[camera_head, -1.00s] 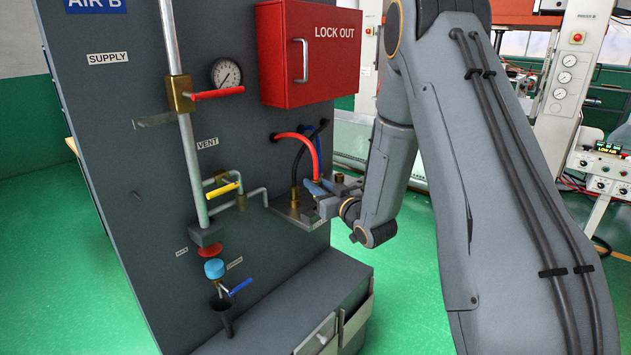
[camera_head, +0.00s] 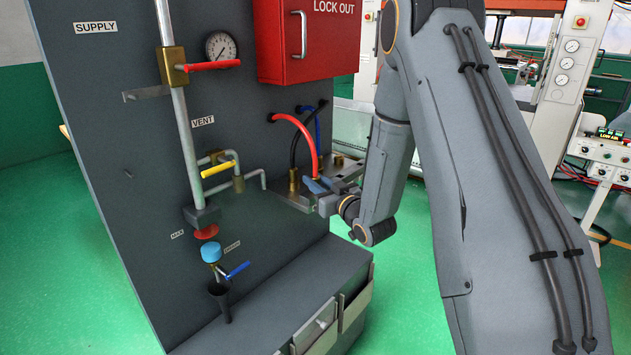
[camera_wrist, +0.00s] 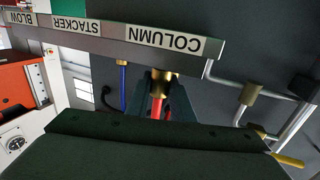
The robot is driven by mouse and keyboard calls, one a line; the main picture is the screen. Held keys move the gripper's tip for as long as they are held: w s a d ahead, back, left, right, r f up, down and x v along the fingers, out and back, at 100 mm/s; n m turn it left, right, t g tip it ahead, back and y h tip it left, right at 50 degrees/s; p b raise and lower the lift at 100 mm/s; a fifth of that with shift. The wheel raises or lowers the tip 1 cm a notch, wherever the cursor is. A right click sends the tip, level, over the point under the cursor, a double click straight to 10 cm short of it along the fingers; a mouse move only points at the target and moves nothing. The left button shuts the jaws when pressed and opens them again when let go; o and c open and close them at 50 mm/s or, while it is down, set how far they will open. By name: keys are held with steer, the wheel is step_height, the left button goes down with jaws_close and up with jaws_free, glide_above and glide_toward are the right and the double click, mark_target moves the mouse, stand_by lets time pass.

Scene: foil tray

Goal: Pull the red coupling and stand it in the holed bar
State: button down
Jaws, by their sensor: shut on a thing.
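My gripper (camera_wrist: 160,97) is shut on the brass end of the red hose, the red coupling (camera_wrist: 158,84). In the head view my gripper (camera_head: 322,192) is at the grey holed bar (camera_head: 290,198), where the red hose (camera_head: 309,132) arches down to it. The fingers hide the coupling there. In the upside-down wrist view the brass end lies between the dark fingers, close to the bar edge (camera_wrist: 110,42) labelled COLUMN, STACKER and BLOW. I cannot tell whether its tip is in a hole. The coupling appears about upright.
A black hose's brass coupling (camera_head: 293,180) stands on the bar left of my gripper. A blue hose (camera_head: 318,123) hangs behind. A yellow-handled vent valve (camera_head: 220,169) and pipes are left on the panel. The red lockout box (camera_head: 300,45) is above.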

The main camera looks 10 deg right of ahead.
steer(key=c, duration=1.5)
jaws_free()
steer(key=shift+o, duration=0.2)
steer(key=s+d+f+m+g+h+b, duration=0.1)
steer(key=s+d+f+g+h, duration=0.2)
steer(key=s, duration=0.5)
steer(key=s+d+f+m+g+h+b, duration=0.1)
steer(key=s+f+g+h, duration=0.15)
steer(key=s+g, duration=0.45)
steer(key=s+a+g, duration=0.2)
steer(key=s+g, duration=0.1)
steer(key=s, duration=0.7)
steer(key=s+a+m+g, duration=0.1)
steer(key=s+a+g, duration=0.1)
steer(key=s, duration=0.8)
steer(key=shift+s+m+g, duration=0.3)
steer(key=shift+s+g, duration=0.05)
steer(key=shift+g, duration=0.35)
